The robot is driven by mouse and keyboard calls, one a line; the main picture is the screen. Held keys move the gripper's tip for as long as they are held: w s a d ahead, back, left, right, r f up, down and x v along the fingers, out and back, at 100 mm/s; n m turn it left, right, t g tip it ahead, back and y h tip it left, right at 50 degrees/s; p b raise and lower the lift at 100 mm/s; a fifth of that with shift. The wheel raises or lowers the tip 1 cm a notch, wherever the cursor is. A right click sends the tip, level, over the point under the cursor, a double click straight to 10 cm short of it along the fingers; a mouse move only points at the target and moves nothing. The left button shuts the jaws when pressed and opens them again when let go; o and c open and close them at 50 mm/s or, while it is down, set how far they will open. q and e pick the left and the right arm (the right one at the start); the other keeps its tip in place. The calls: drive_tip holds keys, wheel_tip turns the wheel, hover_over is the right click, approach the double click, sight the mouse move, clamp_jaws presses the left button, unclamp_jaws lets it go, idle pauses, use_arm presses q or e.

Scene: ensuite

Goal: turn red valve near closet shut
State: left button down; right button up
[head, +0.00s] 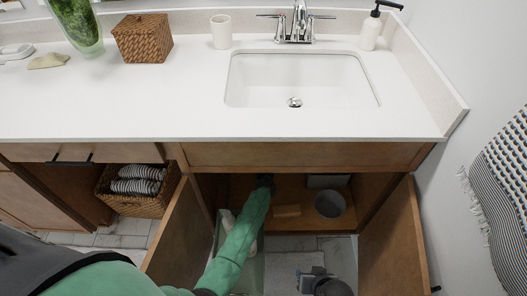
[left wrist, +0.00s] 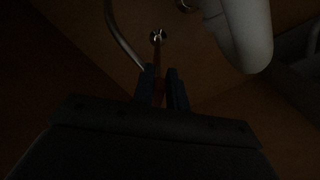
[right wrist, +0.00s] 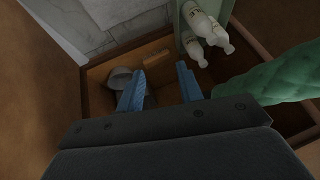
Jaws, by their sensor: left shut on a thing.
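The red valve (left wrist: 159,72) shows in the left wrist view as a thin, dark red handle below a shiny metal fitting, in dim light inside the cabinet. My left gripper (left wrist: 162,88) is shut on it, with one finger on each side of the handle. In the head view my green left arm reaches into the open cabinet under the sink, and the left gripper (head: 264,181) is a dark shape at the back; the valve cannot be made out there. My right gripper (right wrist: 160,84) is open and empty, outside the cabinet front; it also shows at the bottom of the head view (head: 313,277).
Two open cabinet doors (head: 176,236) (head: 393,238) flank the opening. Inside are a grey bucket (head: 330,204) and a wooden block (head: 287,211). White bottles (right wrist: 203,28) stand beside my left arm. A white pipe (left wrist: 246,35) and a curved metal hose (left wrist: 122,35) are close to my left gripper.

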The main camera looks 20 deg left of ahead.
use_arm(q)
drive_tip(key=m, duration=0.2)
drive_tip(key=shift+d+f+m, duration=0.25)
drive_tip(key=shift+f+m, duration=0.05)
drive_tip(key=shift+m, duration=0.1)
drive_tip(key=shift+f+m, duration=0.2)
drive_tip(key=shift+m, duration=0.5)
drive_tip(key=m, duration=0.2)
drive_tip(key=shift+d+f+m+p, duration=0.1)
drive_tip(key=shift+f+m+p, duration=0.2)
use_arm(e)
wheel_tip(320, 180, up, 3)
drive_tip(key=shift+s+d+r, duration=0.1)
use_arm(q)
drive_tip(key=c, duration=1.4)
unclamp_jaws()
